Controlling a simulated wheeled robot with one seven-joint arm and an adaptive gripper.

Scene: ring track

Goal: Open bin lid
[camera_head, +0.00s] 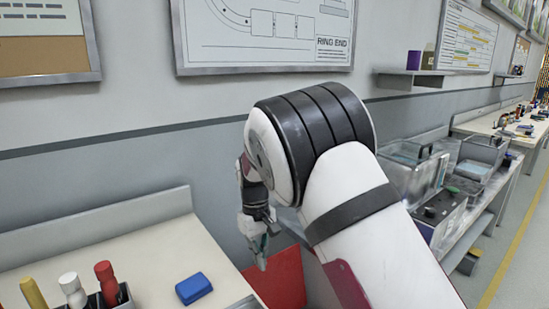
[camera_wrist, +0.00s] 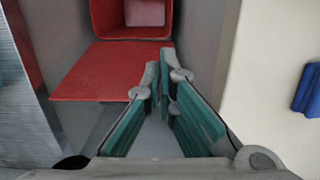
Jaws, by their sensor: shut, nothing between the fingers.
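In the wrist view a red bin (camera_wrist: 97,20) stands at the top, its mouth uncovered, with a pale patch inside. A flat red lid (camera_wrist: 95,75) lies folded out beside the mouth, on the side nearer my gripper. My gripper (camera_wrist: 158,75) is shut and empty, with its fingertips close to the lid's right edge; I cannot tell whether they touch. In the head view my gripper (camera_head: 262,262) points down beside the table, in front of a red surface (camera_head: 287,285) of the bin or its lid. My arm hides much of the bin there.
A cream table (camera_head: 150,255) is at the left, with a blue block (camera_head: 193,288) and several coloured-handled tools in a dark holder. A grey wall is behind. Metal-and-clear boxes (camera_head: 420,170) stand on a bench at the right, with a free floor aisle beyond.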

